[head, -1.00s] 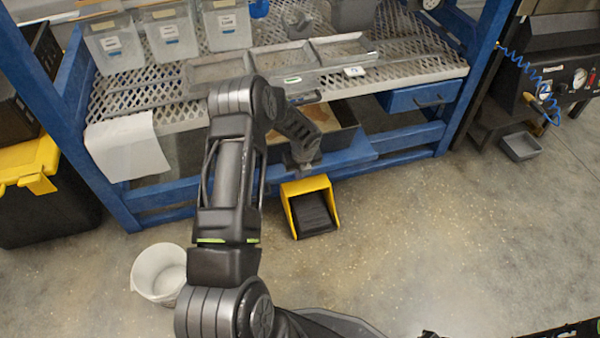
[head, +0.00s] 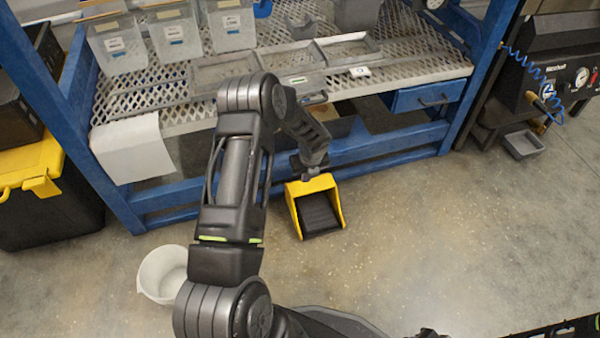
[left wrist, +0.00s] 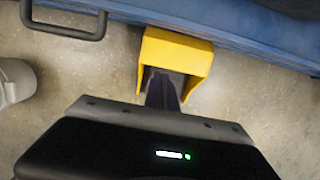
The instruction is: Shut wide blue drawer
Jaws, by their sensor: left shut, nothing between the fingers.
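The wide blue drawer sits low in the blue bench, mostly hidden behind my left arm in the head view; I cannot tell how far it is open. In the left wrist view a dark bar handle (left wrist: 65,30) shows at the upper left, beside a long blue edge (left wrist: 240,35). My left gripper (head: 310,171) is shut and empty, in front of the bench's lower blue rail, above a yellow dustpan-like thing (head: 313,187). Its closed fingers also show in the left wrist view (left wrist: 162,90), in front of that yellow thing. My right gripper is not in view.
A smaller blue drawer (head: 430,95) with a dark handle is at the bench's right. Trays (head: 300,62) and clear bins (head: 172,32) stand on the mesh top. A white bucket (head: 163,272) stands on the floor at left.

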